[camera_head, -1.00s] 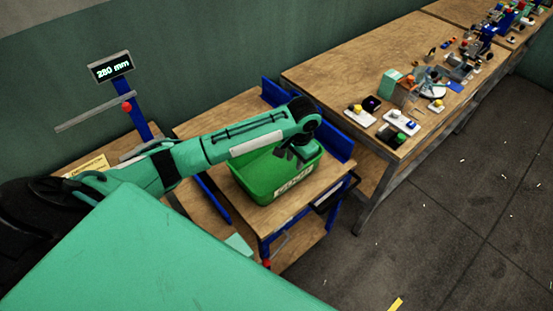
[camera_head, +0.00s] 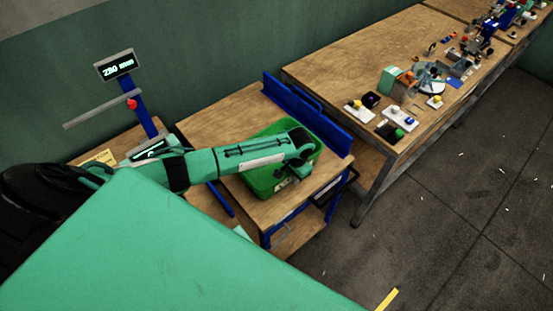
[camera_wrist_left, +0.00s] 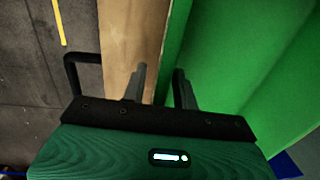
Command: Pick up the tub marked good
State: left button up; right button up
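The green tub (camera_head: 262,184) stands on the small wooden table with blue side rails. My left forearm covers much of it, and the label on its front wall is mostly hidden, so its wording cannot be read. My left gripper (camera_head: 299,170) points down at the tub's front right rim. In the left wrist view my left gripper (camera_wrist_left: 160,84) has its fingers apart, one on each side of the tub wall (camera_wrist_left: 177,45). A gap shows between the fingers, and a firm hold is not visible. My right gripper is not in view.
The small table (camera_head: 215,125) has bare wood behind the tub, with a blue rail (camera_head: 315,122) along its right. A long workbench (camera_head: 350,60) with small parts stands at right. A display on a post (camera_head: 115,66) reads 280 mm at left. The floor at right is mostly clear.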

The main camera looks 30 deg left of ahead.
pick_arm(q)
grip_shut()
jog(key=shift+r, duration=0.1)
